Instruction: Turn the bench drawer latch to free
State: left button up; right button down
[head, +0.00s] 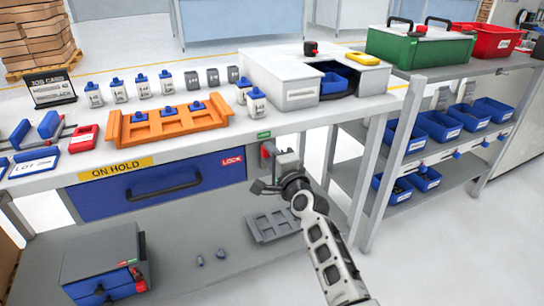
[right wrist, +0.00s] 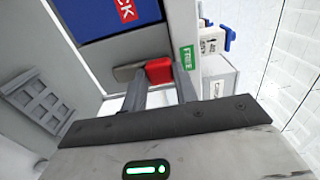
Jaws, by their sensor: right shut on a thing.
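The blue bench drawer (head: 160,186) is under the bench top in the head view, with a dark handle and a red LOCK label (head: 231,160). It looks closed. The latch (head: 265,151) is on the grey post right of the drawer, below a green label (head: 264,135). In the right wrist view the latch's red part (right wrist: 159,69) is between my fingers, and a grey end sticks out to the left. The green FREE label (right wrist: 187,58) is just right of it. My right gripper (right wrist: 161,88) is shut on the latch; it also shows in the head view (head: 272,160). My left gripper is not in view.
The bench top above holds an orange rack (head: 170,125), several small bottles and a white case (head: 300,88). A grey tray (head: 272,226) and a small drawer cabinet (head: 103,262) are on the lower shelf. A second shelf unit with blue bins (head: 437,126) stands to the right.

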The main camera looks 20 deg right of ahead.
jog(key=c, duration=1.1)
grip_release()
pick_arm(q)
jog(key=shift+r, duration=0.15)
pick_arm(e)
jog(key=shift+s, duration=0.1)
pick_arm(q)
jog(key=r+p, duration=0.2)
jog(key=p, duration=0.3)
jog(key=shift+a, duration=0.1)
pick_arm(e)
jog(key=s, duration=0.5)
jog(key=s+d, duration=0.1)
jog(key=s, duration=0.9)
jog(key=shift+s+d, duration=0.2)
jog(key=shift+s, duration=0.15)
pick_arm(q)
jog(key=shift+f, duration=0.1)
